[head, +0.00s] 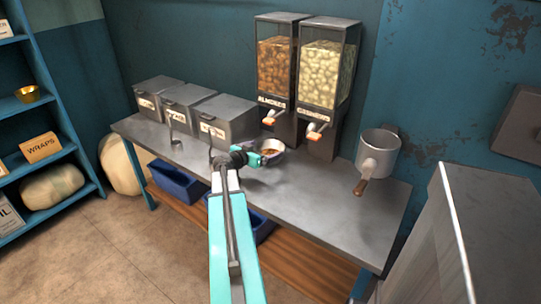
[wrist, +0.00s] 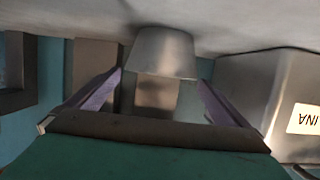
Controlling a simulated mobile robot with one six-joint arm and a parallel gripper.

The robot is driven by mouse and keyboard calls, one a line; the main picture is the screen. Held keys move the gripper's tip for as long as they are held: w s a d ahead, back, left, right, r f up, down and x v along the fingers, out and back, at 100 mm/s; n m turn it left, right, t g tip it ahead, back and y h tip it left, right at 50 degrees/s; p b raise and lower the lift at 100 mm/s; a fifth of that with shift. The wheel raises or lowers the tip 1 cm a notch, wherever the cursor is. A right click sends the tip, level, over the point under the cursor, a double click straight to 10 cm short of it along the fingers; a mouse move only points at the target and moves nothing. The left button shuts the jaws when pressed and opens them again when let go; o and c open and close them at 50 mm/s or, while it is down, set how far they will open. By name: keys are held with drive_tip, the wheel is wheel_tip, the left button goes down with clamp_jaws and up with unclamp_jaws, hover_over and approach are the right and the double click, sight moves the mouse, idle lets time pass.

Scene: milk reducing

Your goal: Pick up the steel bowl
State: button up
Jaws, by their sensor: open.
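The steel bowl (head: 268,145) stands on the metal counter below the dispenser with brown nuts. Something brown shows inside it. My gripper (head: 268,157) is at the near side of the bowl, low over the counter. In the wrist view, which looks upside down, the bowl (wrist: 163,52) appears between the two purple fingers of my gripper (wrist: 159,80). The fingers are apart, with visible gaps beside the bowl. I cannot tell whether either finger touches it.
The counter (head: 305,190) holds three grey lidded bins (head: 190,108) to the left and two nut dispensers (head: 300,85) behind. Blue crates (head: 178,182) sit below. A brass bowl (head: 28,94) is on the blue shelf.

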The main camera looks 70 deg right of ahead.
sight(277, 144)
drive_tip(key=shift+d, duration=0.1)
drive_tip(key=shift+f+p+x, duration=0.1)
drive_tip(key=shift+p+x, duration=0.3)
drive_tip(key=shift+x, duration=0.85)
drive_tip(key=shift+f+p+x, duration=0.15)
drive_tip(key=shift+p+x, duration=0.2)
drive_tip(key=shift+x, duration=0.9)
drive_tip(key=c, duration=0.9)
drive_tip(key=shift+r, duration=0.2)
drive_tip(key=shift+c, duration=0.2)
